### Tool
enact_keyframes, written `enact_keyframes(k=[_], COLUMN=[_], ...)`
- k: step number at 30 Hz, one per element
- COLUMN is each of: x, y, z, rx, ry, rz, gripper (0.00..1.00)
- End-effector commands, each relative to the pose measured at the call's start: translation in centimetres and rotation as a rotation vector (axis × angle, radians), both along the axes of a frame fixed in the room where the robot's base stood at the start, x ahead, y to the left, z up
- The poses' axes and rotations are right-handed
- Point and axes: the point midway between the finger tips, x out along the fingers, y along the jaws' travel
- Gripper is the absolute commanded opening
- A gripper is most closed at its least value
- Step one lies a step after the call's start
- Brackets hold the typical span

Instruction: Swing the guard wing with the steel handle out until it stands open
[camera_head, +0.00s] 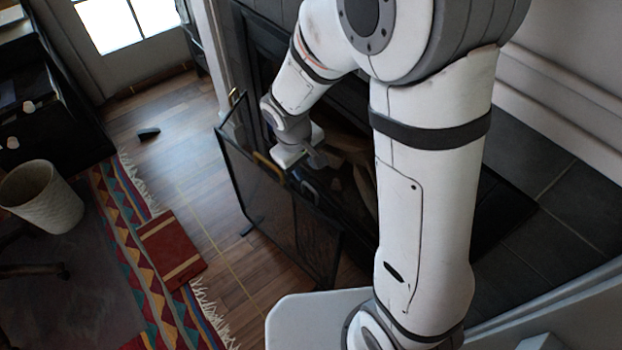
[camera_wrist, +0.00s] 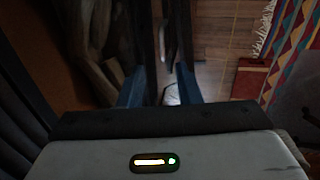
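The dark mesh guard (camera_head: 262,190) stands on the floor before the fireplace. A brass-coloured handle (camera_head: 270,168) shows at its top edge. A greyish handle, seemingly the steel one (camera_head: 311,191), is on the nearer wing (camera_head: 317,240). My gripper (camera_head: 318,158) is just above and behind the guard's top, close to both handles. In the wrist view its two blue fingers (camera_wrist: 160,72) are apart. Dark guard bars (camera_wrist: 147,40) run between and beyond them, and a small bright piece (camera_wrist: 171,95) lies between them. I cannot tell whether a finger touches the handle.
Logs (camera_head: 352,150) lie in the fireplace behind the guard. Wooden floor (camera_head: 190,150) is free to the left of the guard.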

Motion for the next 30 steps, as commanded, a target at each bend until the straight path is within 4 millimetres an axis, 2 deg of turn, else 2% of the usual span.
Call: enact_keyframes(k=[15, 21, 28, 30], x=[0.8, 1.0, 1.0, 1.0], y=[-0.8, -0.9, -0.9, -0.9], z=[-7.2, -8.1, -8.1, -8.1], rx=[-0.004, -0.003, -0.003, -0.003], ry=[0.005, 0.003, 0.002, 0.002], rz=[0.011, 0.011, 0.012, 0.012], gripper=[0.31, 0.31, 0.31, 0.25])
